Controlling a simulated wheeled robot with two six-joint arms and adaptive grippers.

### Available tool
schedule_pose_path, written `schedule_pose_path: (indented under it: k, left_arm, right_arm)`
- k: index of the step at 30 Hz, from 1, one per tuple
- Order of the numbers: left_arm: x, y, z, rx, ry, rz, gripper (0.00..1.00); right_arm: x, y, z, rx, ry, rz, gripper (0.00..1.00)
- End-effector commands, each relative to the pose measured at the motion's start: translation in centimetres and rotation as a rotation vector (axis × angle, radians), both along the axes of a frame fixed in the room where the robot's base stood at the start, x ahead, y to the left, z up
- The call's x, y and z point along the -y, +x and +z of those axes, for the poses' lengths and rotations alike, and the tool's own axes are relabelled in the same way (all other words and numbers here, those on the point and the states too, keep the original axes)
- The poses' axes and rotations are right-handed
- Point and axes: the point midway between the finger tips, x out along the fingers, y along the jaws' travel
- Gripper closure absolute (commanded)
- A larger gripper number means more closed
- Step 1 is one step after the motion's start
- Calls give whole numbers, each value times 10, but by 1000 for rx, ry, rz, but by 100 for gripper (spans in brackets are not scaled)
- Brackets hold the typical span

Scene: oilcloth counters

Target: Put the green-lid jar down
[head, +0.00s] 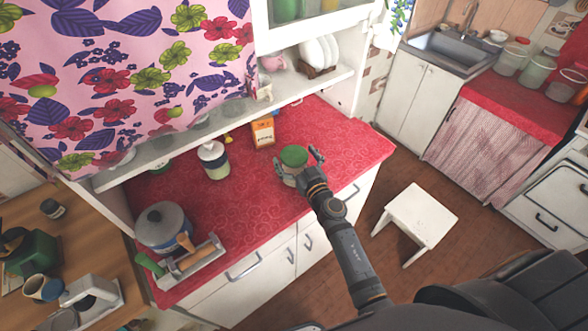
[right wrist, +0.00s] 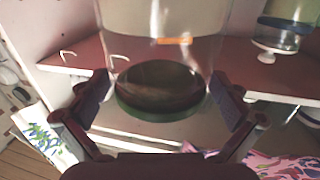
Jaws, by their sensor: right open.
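The green-lid jar (head: 292,157) is upright at the front right part of the red counter (head: 345,143), with its green lid on top. Its clear glass body also shows in the right wrist view (right wrist: 160,62), where the picture is upside down. My right gripper (head: 299,168) reaches in from the front with its fingers on either side of the jar. In the right wrist view the fingers (right wrist: 163,102) are spread, with gaps between them and the jar. The jar's base is partly hidden by the gripper. My left gripper is out of view.
An orange-and-white box (head: 263,132) and a white-lidded jar (head: 214,160) stand behind and left. A blue-grey pot (head: 164,226) and a utensil tray (head: 193,261) are at the left end. A shelf (head: 215,127) overhangs the back. A white stool (head: 417,215) stands on the floor.

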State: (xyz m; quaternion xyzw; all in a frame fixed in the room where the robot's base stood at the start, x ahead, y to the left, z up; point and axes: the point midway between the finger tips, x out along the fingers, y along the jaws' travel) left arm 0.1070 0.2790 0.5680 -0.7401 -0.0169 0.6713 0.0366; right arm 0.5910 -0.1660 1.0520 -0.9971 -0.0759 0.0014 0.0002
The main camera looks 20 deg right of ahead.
Motion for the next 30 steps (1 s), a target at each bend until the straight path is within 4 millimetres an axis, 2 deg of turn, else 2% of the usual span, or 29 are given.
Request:
schedule_pose_path:
  k: [5, 23, 24, 30]
  left_arm:
    - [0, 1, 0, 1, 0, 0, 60]
    - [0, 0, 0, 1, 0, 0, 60]
    - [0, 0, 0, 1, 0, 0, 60]
    - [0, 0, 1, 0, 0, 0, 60]
  right_arm:
    - [0, 0, 0, 0, 0, 0, 0]
    - [0, 0, -1, -1, 0, 0, 80]
    - [0, 0, 1, 1, 0, 0, 83]
    - [0, 0, 1, 1, 0, 0, 83]
